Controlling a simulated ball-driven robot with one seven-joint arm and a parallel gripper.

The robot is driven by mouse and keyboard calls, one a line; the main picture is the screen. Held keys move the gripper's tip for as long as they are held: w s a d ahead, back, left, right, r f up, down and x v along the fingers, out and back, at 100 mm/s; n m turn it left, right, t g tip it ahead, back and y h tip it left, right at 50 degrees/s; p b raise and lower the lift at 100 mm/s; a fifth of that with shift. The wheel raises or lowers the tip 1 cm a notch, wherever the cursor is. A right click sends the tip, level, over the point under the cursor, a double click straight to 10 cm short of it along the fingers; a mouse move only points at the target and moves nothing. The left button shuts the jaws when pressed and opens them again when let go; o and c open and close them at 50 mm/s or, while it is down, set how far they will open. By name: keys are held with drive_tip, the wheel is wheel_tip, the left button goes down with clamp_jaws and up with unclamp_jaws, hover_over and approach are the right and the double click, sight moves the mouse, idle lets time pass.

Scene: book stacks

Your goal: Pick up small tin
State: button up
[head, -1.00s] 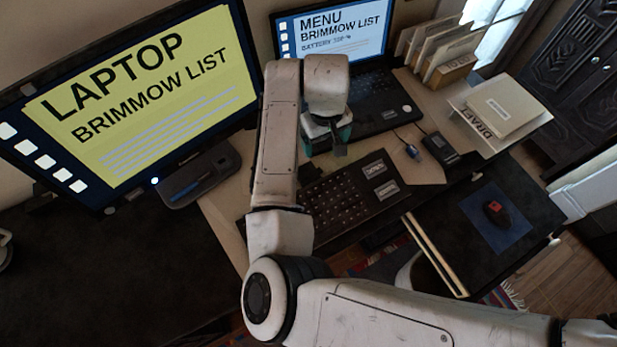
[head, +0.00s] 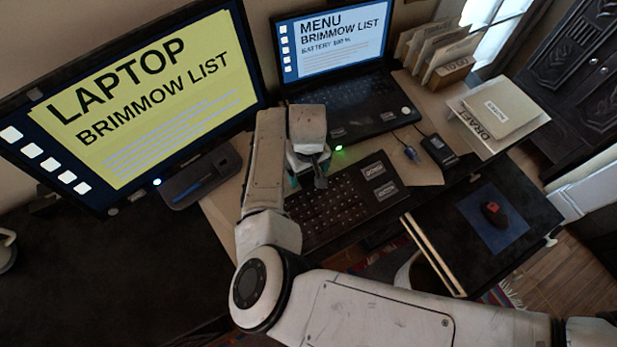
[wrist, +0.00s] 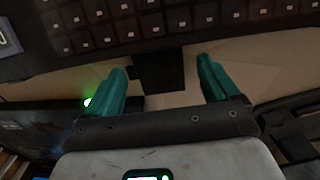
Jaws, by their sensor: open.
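I cannot pick out a small tin for certain in either view. My gripper (head: 307,181) is low over the far left part of the black keyboard (head: 325,212), in front of the laptop (head: 350,108). In the wrist view my gripper (wrist: 162,68) has its two teal fingers spread wide. A dark block (wrist: 158,72) shows between them, below the keyboard (wrist: 160,22); I cannot tell what it is. The desk behind it is pale and looks bare.
A large monitor (head: 150,95) stands left, its base holding a blue pen (head: 190,185). A red-and-black mouse (head: 494,213) lies on a blue mat (head: 480,232).

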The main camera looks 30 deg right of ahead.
drive_tip(key=shift+f, duration=0.75)
drive_tip(key=shift+c, duration=0.3)
drive_tip(key=c, duration=0.9)
drive_tip(key=shift+o, duration=0.2)
